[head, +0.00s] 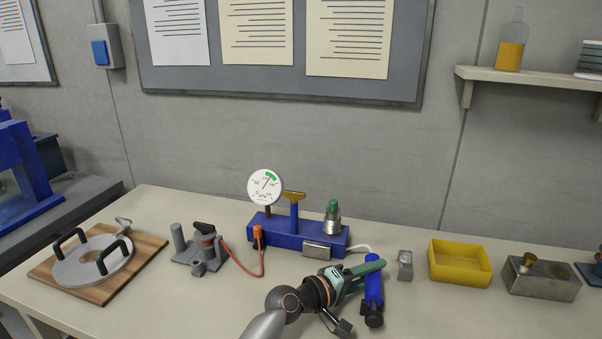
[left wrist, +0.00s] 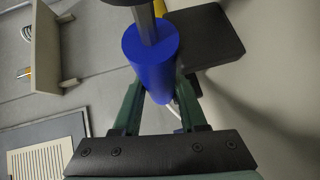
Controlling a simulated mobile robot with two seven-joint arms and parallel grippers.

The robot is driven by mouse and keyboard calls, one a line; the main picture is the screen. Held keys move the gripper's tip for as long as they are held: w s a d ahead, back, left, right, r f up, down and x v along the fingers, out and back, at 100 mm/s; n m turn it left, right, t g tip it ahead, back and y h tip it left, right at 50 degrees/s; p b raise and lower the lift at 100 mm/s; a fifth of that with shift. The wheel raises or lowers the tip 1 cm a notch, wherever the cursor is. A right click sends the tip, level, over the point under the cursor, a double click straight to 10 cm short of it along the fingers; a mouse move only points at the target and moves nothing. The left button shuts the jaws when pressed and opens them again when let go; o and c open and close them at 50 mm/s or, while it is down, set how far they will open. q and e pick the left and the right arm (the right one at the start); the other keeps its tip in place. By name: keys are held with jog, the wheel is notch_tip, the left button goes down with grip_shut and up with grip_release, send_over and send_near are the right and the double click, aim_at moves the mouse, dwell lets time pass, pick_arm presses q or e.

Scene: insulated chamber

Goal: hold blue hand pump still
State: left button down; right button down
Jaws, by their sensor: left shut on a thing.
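The blue hand pump (head: 373,292) is a blue cylinder with a dark end, at the front middle of the table. It also shows in the left wrist view (left wrist: 152,62), with a grey rod coming out of its end. My left gripper (head: 372,273) is shut on the pump, its green fingers on either side of the blue body; it also shows in the left wrist view (left wrist: 154,105). A white hose (head: 360,248) shows behind the pump. My right gripper is not in view.
A blue manifold (head: 285,234) with a round gauge (head: 265,187) stands behind. A small grey block (head: 405,265), a yellow tray (head: 459,264) and a metal box (head: 541,279) are at right. A grey clamp base (head: 200,250) and a lidded wooden board (head: 148,246) are at left.

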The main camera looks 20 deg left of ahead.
pick_arm(q)
jog(key=shift+s+f, duration=0.15)
jog(key=shift+f, duration=0.4)
jog(key=c, duration=0.7)
grip_release()
jog(key=o, duration=0.3)
jog(key=shift+r, duration=0.25)
jog(key=shift+a, duration=0.1)
jog(key=shift+p+v, duration=0.4)
jog(key=shift+v, duration=3.95)
